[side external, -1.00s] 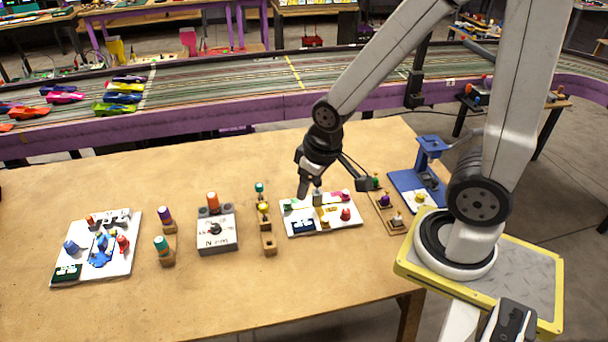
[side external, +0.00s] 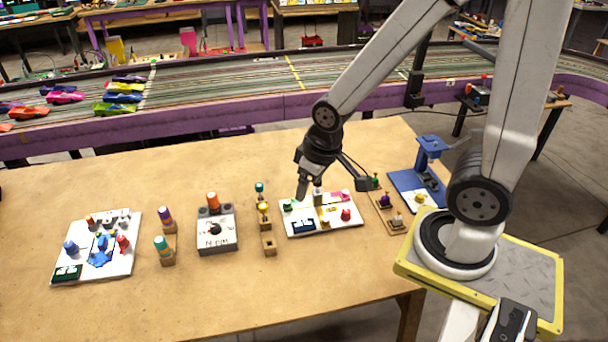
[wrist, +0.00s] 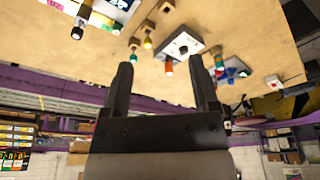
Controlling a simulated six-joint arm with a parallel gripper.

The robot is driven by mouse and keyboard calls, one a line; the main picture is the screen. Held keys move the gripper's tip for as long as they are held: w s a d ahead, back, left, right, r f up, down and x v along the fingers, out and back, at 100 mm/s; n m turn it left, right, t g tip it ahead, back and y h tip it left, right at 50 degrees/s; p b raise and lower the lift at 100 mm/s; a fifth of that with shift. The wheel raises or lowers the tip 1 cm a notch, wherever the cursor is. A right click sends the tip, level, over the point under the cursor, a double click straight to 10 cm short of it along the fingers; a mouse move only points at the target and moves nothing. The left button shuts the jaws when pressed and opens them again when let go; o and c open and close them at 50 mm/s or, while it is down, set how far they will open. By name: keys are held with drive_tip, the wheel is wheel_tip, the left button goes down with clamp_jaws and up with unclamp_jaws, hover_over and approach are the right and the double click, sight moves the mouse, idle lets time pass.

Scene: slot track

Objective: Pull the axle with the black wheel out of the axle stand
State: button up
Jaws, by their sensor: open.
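My gripper (side external: 308,190) is above the back edge of a white board (side external: 350,222). In the wrist view its two fingers are apart with nothing held between them (wrist: 160,66). A small wooden stand (side external: 322,212) is on the board, with a dark-topped upright piece (side external: 318,186) just beside the fingers. This looks like the axle stand and the axle with the black wheel, but it is too small to be sure. In the wrist view a dark-topped piece (wrist: 77,32) shows at upper left, outside the fingers. My gripper partly hides this area in the side view.
A red knob (side external: 346,214) and a green knob (side external: 287,206) are on the board. A wooden peg rail (side external: 268,240) and a grey dial box (side external: 217,236) are left. Another peg rail (side external: 392,221) and a blue press (side external: 430,160) are right. The front table is clear.

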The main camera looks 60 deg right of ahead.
drive_tip(key=w+d+f+m, duration=0.2)
drive_tip(key=w+d+m, duration=0.3)
drive_tip(key=m, duration=0.2)
drive_tip(key=m+g, duration=0.3)
drive_tip(key=m, duration=1.4)
hover_over(317, 191)
wheel_tip(317, 191, down, 10)
drive_tip(key=shift+d+r, duration=0.15)
drive_tip(key=shift+r, duration=0.1)
drive_tip(key=shift+f, duration=0.1)
drive_tip(key=shift+f, duration=3.8)
